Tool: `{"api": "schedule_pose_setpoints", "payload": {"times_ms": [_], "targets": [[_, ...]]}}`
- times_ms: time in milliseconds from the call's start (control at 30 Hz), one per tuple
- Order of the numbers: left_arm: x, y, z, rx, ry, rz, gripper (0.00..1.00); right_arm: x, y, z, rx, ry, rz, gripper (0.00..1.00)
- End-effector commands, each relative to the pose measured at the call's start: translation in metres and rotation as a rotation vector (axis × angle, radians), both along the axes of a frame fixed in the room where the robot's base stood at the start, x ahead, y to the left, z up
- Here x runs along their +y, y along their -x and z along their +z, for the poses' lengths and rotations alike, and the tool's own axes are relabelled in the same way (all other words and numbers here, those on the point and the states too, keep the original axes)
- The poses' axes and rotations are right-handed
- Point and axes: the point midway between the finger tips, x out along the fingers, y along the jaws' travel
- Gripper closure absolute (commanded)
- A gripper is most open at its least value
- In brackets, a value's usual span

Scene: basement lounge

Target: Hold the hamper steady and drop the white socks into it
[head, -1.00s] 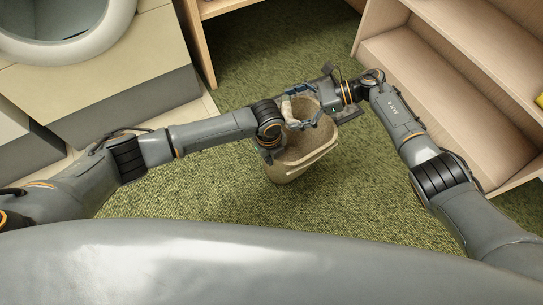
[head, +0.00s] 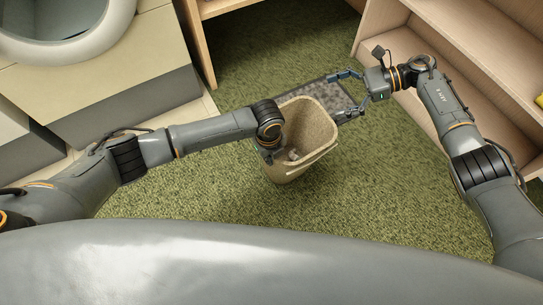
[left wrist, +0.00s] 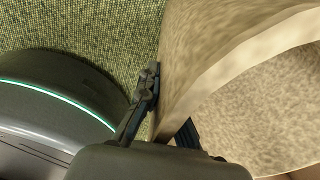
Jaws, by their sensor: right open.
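The beige hamper (head: 312,119) stands on the green carpet in the middle of the head view, and its wall fills the right of the left wrist view (left wrist: 205,75). My left gripper (head: 270,152) is at the hamper's left side. In the left wrist view its fingers (left wrist: 172,122) lie on either side of the hamper wall, shut on the rim. My right gripper (head: 337,97) is open and empty, just right of the hamper's rim.
A dark speckled mat (head: 331,94) lies on the carpet behind the hamper, under my right gripper. A wooden shelf unit (head: 450,75) stands at the right. A front-loading machine (head: 100,80) stands at the left.

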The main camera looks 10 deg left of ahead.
Motion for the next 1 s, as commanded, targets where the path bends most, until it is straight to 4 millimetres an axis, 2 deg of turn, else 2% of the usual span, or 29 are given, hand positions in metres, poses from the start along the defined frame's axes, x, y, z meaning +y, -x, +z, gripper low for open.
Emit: {"api": "schedule_pose_setpoints", "payload": {"times_ms": [133, 200, 267, 567, 667, 767, 1000], "targets": [[0.000, 0.000, 0.000, -0.001, 0.001, 0.000, 1.00, 0.000, 0.000, 0.000, 0.000, 0.000, 0.000, 0.00], [0.000, 0.000, 0.000, 0.000, 0.000, 0.000, 0.81, 0.000, 0.000, 0.000, 0.000, 0.000, 0.000, 0.00], [0.000, 0.000, 0.000, 0.000, 0.000, 0.000, 0.69, 0.000, 0.000, 0.000, 0.000, 0.000, 0.000, 0.00], [0.000, 0.000, 0.001, 0.000, 0.000, 0.000, 0.68, 0.000, 0.000, 0.000, 0.000, 0.000, 0.000, 0.00], [0.000, -0.001, 0.006, -0.001, 0.002, 0.000, 0.68, 0.000, 0.000, 0.000, 0.000, 0.000, 0.000, 0.00], [0.001, -0.001, 0.020, -0.003, 0.002, 0.000, 0.68, 0.000, 0.000, 0.000, 0.000, 0.000, 0.000, 0.00], [0.003, 0.001, 0.072, -0.005, 0.001, -0.001, 0.68, 0.000, 0.000, 0.000, 0.000, 0.000, 0.000, 0.00]]}}
